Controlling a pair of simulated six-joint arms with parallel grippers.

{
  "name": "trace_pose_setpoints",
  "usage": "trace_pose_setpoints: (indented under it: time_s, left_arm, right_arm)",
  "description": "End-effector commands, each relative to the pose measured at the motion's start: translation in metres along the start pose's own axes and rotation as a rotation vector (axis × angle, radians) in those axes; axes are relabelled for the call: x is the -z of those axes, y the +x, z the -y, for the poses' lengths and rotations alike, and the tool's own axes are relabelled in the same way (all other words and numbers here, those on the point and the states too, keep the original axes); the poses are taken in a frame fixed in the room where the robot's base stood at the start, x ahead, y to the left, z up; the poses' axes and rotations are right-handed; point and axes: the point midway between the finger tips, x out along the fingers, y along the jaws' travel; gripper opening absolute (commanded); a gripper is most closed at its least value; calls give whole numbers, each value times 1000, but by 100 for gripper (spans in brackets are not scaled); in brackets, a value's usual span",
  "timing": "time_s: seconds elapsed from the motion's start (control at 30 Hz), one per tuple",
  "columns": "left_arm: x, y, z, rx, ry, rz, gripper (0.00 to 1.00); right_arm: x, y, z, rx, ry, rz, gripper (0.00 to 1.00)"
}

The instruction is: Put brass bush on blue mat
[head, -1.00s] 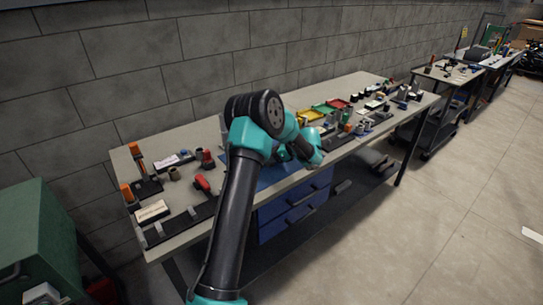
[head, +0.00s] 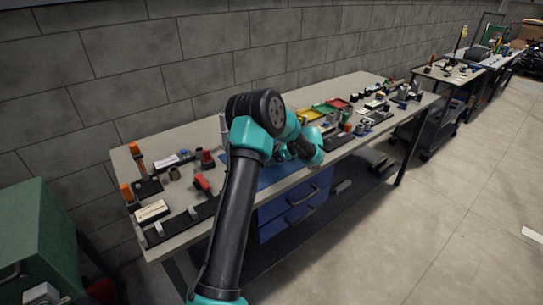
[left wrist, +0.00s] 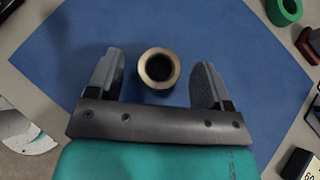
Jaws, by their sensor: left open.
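The brass bush (left wrist: 159,68) is a short, pale gold ring with a dark bore. In the left wrist view it appears to stand on the blue mat (left wrist: 60,62), inside the mat's edges. My left gripper (left wrist: 157,82) is open, with one finger on each side of the bush and a gap to each. In the head view the mat (head: 271,177) shows only partly behind my left arm, and I cannot make out the bush or fingertips there. My right gripper is not in view.
A green ring (left wrist: 284,11) lies at the mat's upper right edge. On the bench's left part stand a brownish cylinder (head: 174,173), a red tool (head: 202,183) and a white-topped box (head: 152,211). Yellow, green and red trays lie toward the back right.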

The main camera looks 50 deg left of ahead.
Motion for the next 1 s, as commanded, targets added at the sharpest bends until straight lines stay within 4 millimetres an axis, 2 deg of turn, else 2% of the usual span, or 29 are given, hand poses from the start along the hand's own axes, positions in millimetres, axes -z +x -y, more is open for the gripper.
trace_pose_setpoints:
  time_s: [0.17,0.8,1.0]
  left_arm:
    - [0,-24,0,4,0,-1,73]
    - [0,-144,0,4,-1,-1,73]
    - [0,-165,0,1,0,-1,73]
  right_arm:
    - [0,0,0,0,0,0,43]
    - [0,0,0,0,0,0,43]
    - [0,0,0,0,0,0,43]
